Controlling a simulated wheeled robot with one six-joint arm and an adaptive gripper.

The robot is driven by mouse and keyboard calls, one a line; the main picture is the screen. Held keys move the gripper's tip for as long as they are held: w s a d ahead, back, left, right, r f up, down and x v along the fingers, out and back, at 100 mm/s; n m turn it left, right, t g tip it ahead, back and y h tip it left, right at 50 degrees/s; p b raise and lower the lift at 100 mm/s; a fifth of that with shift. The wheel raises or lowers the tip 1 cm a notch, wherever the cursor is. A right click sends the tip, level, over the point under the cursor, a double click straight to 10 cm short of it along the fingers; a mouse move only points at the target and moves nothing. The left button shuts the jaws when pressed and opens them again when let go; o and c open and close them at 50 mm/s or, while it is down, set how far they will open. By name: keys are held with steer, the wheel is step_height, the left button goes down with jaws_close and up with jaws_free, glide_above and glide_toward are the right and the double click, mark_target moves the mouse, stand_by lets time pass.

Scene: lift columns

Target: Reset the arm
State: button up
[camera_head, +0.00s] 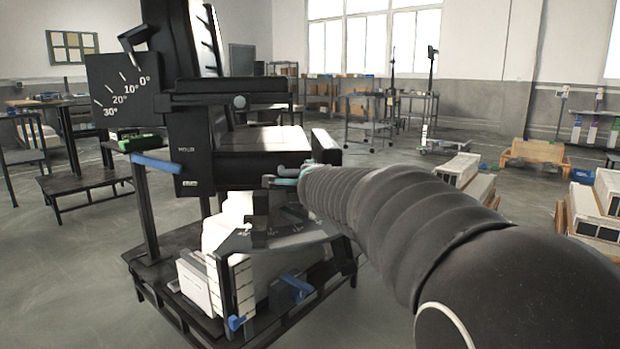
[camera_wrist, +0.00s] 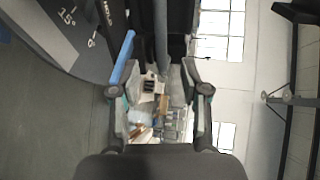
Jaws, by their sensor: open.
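My arm, in a ribbed black sleeve, reaches from the lower right of the head view toward a black machine with an angle scale (camera_head: 122,88). My gripper (camera_head: 283,181) is at the arm's far end, in front of the machine, small and partly lost against the dark parts. In the wrist view my gripper (camera_wrist: 159,70) is open, with one finger at each side and no object held between them. A blue bar (camera_wrist: 122,60) shows close to the left finger; I cannot tell whether they touch.
The machine has a blue handle (camera_head: 156,162) on its left side and stands on a dark platform (camera_head: 165,290) with white blocks (camera_head: 236,215). Pallets with boxes (camera_head: 598,205) stand at the right. Open grey floor (camera_head: 60,270) lies at the left.

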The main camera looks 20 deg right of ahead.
steer(key=s+a+f+n+g+y, duration=0.2)
steer(key=a+f+n+y, duration=0.2)
steer(key=a+f+n, duration=0.25)
steer(key=s+a+f+n+g+y+p, duration=0.1)
steer(key=s+a+f+n+g, duration=0.2)
steer(key=s, duration=0.4)
steer(key=s+a+f+n+g+y+p, duration=0.1)
steer(key=s+f+n+g, duration=0.1)
steer(key=s+f+n, duration=0.3)
steer(key=s+d+n+g+h+p, duration=0.1)
steer(key=s+d+n+p, duration=0.1)
steer(key=s, duration=1.1)
steer(key=s+d+r+n+g+h+p, duration=0.1)
steer(key=s+d+n+h+p, duration=0.1)
steer(key=s, duration=1.1)
steer(key=shift+s+d+r+n+g+p, duration=0.2)
steer(key=shift+s+r+n+g+p, duration=0.15)
steer(key=shift+n+p, duration=0.45)
